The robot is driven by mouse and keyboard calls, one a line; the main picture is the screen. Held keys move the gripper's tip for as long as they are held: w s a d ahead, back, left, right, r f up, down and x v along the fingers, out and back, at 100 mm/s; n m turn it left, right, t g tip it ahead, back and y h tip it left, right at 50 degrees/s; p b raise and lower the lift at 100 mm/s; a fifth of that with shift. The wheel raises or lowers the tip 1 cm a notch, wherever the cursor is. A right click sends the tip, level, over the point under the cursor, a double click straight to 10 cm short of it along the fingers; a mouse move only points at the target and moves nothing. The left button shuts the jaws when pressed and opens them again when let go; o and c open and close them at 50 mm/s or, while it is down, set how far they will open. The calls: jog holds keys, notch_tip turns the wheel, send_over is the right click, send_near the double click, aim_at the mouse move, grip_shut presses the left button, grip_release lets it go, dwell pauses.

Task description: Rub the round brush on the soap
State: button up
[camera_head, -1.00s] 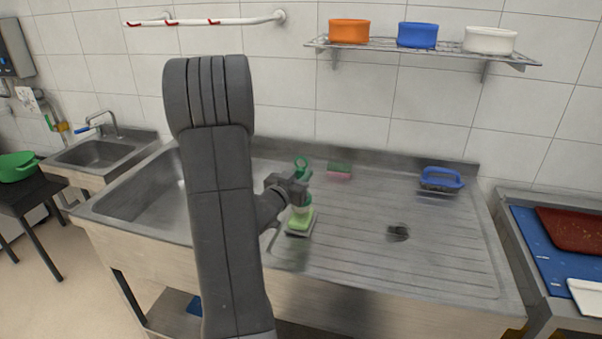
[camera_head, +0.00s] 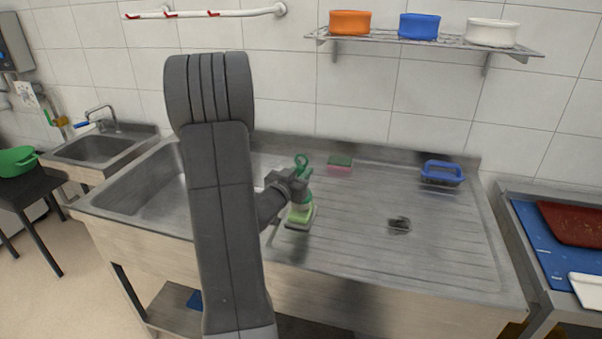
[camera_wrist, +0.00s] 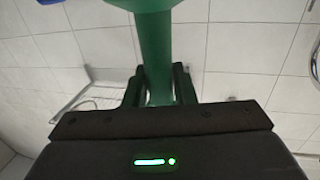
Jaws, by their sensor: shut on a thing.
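My gripper (camera_head: 297,184) is shut on the green handle of the round brush (camera_head: 302,164), which stands roughly upright over the drainboard. The handle's loop shows above the fingers. In the wrist view the green handle (camera_wrist: 155,50) passes between the two fingers of my gripper (camera_wrist: 158,85). The pale green soap (camera_head: 303,217) lies in a grey dish (camera_head: 296,226) directly below the brush. The brush head is low over the soap and seems to touch it. The exact contact is too small to make out.
A green and pink sponge (camera_head: 340,165) lies behind, near the wall. The drainboard's right half is mostly clear.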

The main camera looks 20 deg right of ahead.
jog(key=shift+f+b, duration=0.55)
jog(key=shift+b, duration=0.1)
dwell(1.6)
jog(key=shift+r+p, duration=2.5)
jog(key=shift+r, duration=1.1)
jog(key=shift+f, duration=0.1)
